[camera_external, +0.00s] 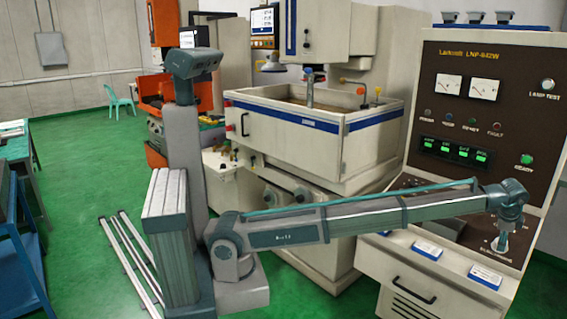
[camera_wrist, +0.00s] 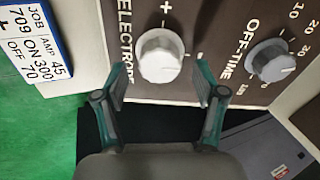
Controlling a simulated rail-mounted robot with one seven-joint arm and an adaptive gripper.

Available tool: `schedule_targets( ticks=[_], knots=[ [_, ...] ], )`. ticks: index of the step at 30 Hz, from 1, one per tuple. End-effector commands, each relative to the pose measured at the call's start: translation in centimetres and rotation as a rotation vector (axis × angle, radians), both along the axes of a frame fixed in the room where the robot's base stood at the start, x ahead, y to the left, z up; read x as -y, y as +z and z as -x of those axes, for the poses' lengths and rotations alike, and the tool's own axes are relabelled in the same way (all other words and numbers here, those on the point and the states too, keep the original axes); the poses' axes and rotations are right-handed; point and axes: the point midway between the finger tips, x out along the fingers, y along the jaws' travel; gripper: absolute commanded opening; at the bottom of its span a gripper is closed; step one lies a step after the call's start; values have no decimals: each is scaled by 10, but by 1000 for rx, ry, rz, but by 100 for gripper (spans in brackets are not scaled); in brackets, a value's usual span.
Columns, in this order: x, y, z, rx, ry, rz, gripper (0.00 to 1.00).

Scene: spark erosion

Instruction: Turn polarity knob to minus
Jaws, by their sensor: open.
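In the wrist view, a white round knob (camera_wrist: 160,57) labelled ELECTRODE, with a plus mark above it in the picture, stands on the dark brown panel. I take it for the polarity knob; its pointer setting is too unclear to read. My gripper (camera_wrist: 159,84) is open, with one finger on each side of and just below the knob in the picture. I see no clear contact. In the external view, my gripper (camera_external: 502,242) points down at the console's lower sloping panel, and the knob cannot be made out there.
A grey OFF-TIME knob (camera_wrist: 271,60) is to the right of the white knob. A job card (camera_wrist: 35,42) lies at upper left, and a dark grey object (camera_wrist: 265,148) at lower right. The upright console panel (camera_external: 484,117) rises behind my gripper.

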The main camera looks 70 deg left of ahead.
Motion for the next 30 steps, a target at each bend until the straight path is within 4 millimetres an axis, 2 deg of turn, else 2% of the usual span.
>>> schedule_targets(
  ticks=[9,15,21,30],
  knots=[
    [7,58,20,1,0,0,70],
    [10,83,29,1,-1,0,70],
    [11,92,33,1,-1,-1,70],
    [11,92,33,0,-1,0,70]
  ],
)
